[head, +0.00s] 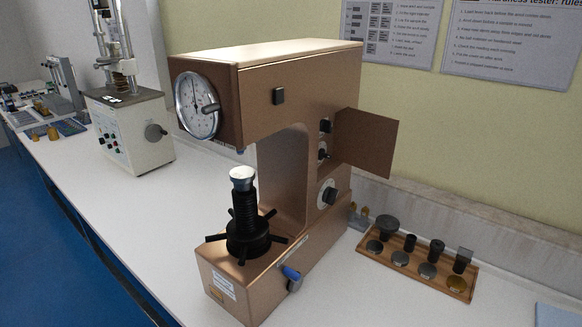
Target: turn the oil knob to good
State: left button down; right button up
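A copper-coloured hardness tester (285,75) stands on the white bench, with a round dial gauge (198,105) on its front. On its right side, a black knob on a pale round plate (328,195) sits low on the column. A smaller dark knob on a pale plate (323,151) and a dark square control (325,126) sit above it, next to a brown panel (366,143) standing open. I cannot read the markings, so I cannot tell which is the oil knob or where it points. Neither gripper is in view.
A blue-handled lever (291,277) sticks out at the tester's lower right. A wooden tray (457,284) with several weights and discs lies to the right near the wall. Another tester (130,128) stands at the left. White bench shows between the tester and the tray.

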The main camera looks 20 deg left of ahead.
aim_at(322, 154)
jog(key=k+z, duration=0.2)
jog(key=z, duration=0.3)
jog(key=k+l+z, duration=0.1)
jog(key=z, duration=0.35)
jog(key=k+l, duration=0.05)
jog(key=k, duration=0.05)
